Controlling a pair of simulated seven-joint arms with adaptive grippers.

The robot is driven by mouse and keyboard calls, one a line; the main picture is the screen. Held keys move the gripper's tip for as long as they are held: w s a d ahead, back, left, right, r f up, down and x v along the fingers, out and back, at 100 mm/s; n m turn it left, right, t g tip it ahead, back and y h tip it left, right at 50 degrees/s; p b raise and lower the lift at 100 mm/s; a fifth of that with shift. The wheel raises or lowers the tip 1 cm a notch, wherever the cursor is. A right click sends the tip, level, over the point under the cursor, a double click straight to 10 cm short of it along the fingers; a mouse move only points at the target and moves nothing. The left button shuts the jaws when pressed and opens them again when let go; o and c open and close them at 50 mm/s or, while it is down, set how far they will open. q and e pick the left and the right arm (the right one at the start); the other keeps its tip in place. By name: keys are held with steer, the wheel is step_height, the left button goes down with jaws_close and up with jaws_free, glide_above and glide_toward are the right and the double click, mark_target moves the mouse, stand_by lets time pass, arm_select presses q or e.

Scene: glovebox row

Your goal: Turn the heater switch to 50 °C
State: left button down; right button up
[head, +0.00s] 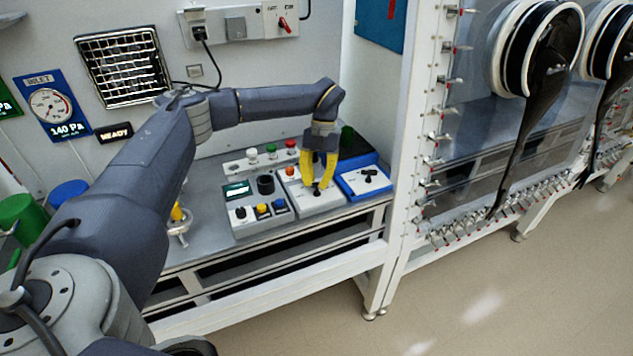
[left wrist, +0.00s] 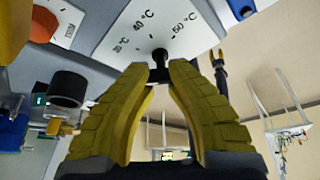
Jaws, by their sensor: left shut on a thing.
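The heater switch is a small black knob (left wrist: 158,54) on a white dial plate (left wrist: 196,38) marked 40 °C and 50 °C, with a third, smaller label at the left that is hard to read. In the head view the plate belongs to a grey box (head: 322,206) on the bench. My left gripper (head: 318,184) comes down from above with its yellow fingers. In the left wrist view the fingertips (left wrist: 158,75) close on the knob from both sides. I cannot tell which mark the knob points at.
A panel with a green display (head: 237,189) and coloured buttons stands left of the box. A blue box (head: 352,186) with a black handle stands close on its right. An orange knob (head: 290,171) sits at the box's back. A white frame post (head: 405,150) rises at the bench's right end.

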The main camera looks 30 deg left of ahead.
arm_select(q)
steer(key=shift+m+y, duration=0.4)
steer(key=shift+m, duration=0.8)
steer(key=c, duration=1)
jaws_free()
steer(key=shift+a, duration=0.15)
steer(key=shift+o, duration=1.2)
steer(key=v, duration=1.2)
steer(key=shift+w, duration=0.15)
steer(key=shift+d, duration=0.2)
